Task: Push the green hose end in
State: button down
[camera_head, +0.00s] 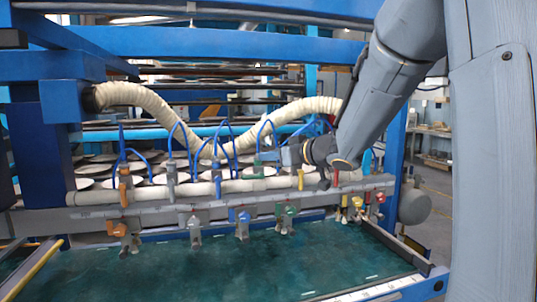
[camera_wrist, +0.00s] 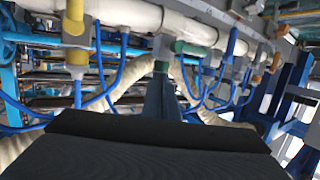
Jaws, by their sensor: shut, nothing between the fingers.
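My gripper (camera_head: 279,156) is at the pipe rail in the head view, pointing left, with its fingers shut and empty. The green hose end (camera_head: 258,169) is a small green fitting just left of and below the fingertips. A green fitting on the pale pipe also shows in the wrist view (camera_wrist: 192,49), close beyond the tips. I cannot tell whether the fingers touch it.
The pale pipe (camera_head: 150,195) carries several coloured fittings with blue hoses, including an orange one (camera_head: 124,182) and a yellow one (camera_wrist: 75,20). Thick beige hoses (camera_head: 150,98) arch behind. Coloured valves, including a blue one (camera_head: 243,218), hang below over the green surface.

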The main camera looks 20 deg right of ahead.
jog(key=shift+r, duration=0.1)
jog(key=w+r+p+v, duration=0.1)
jog(key=r+p+v, duration=0.25)
jog(key=v, duration=0.95)
notch_tip(320, 180, down, 19)
jog(key=s+d+m+g+h, duration=0.1)
jog(key=s+m+g+h, duration=0.3)
jog(key=h, duration=0.4)
jog(key=s+a+f+g, duration=0.4)
jog(key=s+f, duration=0.2)
jog(key=s, duration=0.2)
jog(key=s+a+f+m+g+y, duration=0.1)
jog(key=s+a+f+g, duration=0.3)
jog(key=s+f, duration=0.3)
jog(key=s, duration=0.2)
jog(key=shift+s+a+f+g, duration=0.15)
jog(key=shift+s+a+g, duration=0.15)
jog(key=shift+s, duration=0.05)
